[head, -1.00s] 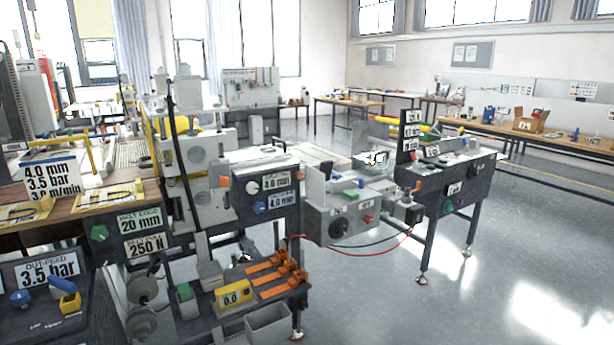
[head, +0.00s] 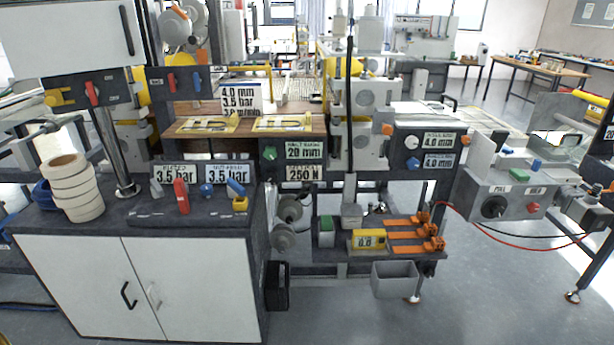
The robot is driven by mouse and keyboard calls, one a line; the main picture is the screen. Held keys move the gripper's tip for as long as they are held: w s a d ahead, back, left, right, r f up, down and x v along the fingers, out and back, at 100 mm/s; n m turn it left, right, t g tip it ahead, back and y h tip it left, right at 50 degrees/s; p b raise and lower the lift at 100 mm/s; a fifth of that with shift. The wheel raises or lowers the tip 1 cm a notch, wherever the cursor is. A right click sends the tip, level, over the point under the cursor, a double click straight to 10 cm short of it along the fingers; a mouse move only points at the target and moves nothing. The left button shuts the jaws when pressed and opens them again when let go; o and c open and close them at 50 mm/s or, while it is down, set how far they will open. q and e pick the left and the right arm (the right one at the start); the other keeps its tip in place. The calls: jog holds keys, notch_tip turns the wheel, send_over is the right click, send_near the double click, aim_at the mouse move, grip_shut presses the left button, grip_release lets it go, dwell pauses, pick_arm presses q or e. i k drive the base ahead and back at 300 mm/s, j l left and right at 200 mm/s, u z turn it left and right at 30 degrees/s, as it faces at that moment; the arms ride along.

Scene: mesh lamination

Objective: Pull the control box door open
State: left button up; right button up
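A white box (head: 66,38) with a flat front and an upright black handle (head: 127,30) near its right edge stands at the top left of the head view. It looks like the control box. Its front looks shut, and its top is cut off by the picture edge. Below it, a dark-topped cabinet has two white doors, a left door (head: 75,285) and a right door (head: 190,285), both shut. The left door has a black handle (head: 128,295) and the right a pale one (head: 153,296).
White rolls (head: 75,188) are stacked on the cabinet top, beside red and blue levers. A small bench with orange clamps (head: 412,235) and a grey bin (head: 394,279) stands right of the cabinet. Red and black cables hang at the right. Grey floor (head: 480,305) is clear at the lower right.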

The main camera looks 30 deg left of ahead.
aim_at(37, 41)
jog(key=u, duration=2)
